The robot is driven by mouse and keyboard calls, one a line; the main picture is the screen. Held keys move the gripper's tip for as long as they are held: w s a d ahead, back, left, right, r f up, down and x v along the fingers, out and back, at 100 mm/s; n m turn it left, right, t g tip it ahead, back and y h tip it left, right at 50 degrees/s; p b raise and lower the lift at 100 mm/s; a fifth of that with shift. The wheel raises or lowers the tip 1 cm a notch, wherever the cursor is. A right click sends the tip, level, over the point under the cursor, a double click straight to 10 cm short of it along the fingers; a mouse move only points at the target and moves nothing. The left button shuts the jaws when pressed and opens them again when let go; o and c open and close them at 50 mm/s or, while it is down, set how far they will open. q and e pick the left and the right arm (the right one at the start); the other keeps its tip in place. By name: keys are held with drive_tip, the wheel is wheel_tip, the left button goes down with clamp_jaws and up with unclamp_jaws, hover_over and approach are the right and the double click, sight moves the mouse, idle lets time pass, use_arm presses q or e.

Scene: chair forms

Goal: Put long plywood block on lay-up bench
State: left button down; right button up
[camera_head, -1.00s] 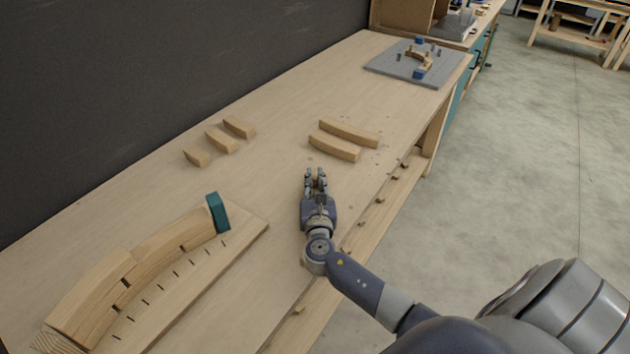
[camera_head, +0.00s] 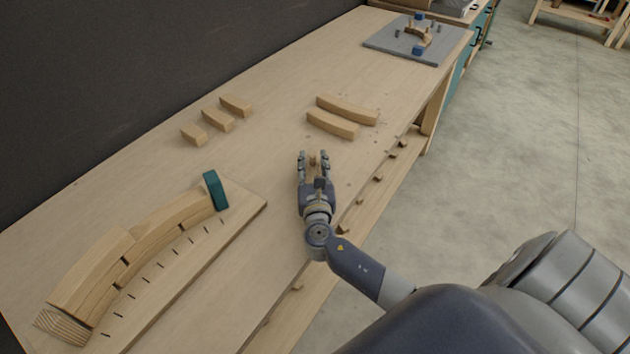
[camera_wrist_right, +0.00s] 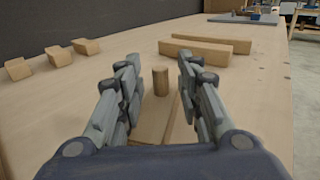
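My right gripper (camera_head: 314,165) is low over the workbench (camera_head: 270,140), its fingers spread apart. A short upright wooden piece (camera_wrist_right: 160,82) stands between the fingertips in the right wrist view, with clear gaps on both sides. A flat pale wooden strip (camera_wrist_right: 152,122) shows below it, between the fingers; whether the two are one block I cannot tell. Two long curved wooden blocks (camera_head: 347,109) (camera_head: 332,124) lie side by side beyond the gripper; they also show in the right wrist view (camera_wrist_right: 205,48). My left gripper is out of view.
Three short wooden blocks (camera_head: 218,120) lie at the left middle. A curved wooden form with a teal end block (camera_head: 215,190) stands on a board at front left. A grey plate (camera_head: 390,43) with pegs lies at the far end. Small pieces line the right edge.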

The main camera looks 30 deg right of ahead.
drive_tip(key=b+v, duration=0.1)
drive_tip(key=v, duration=0.9)
drive_tip(key=shift+r, duration=0.1)
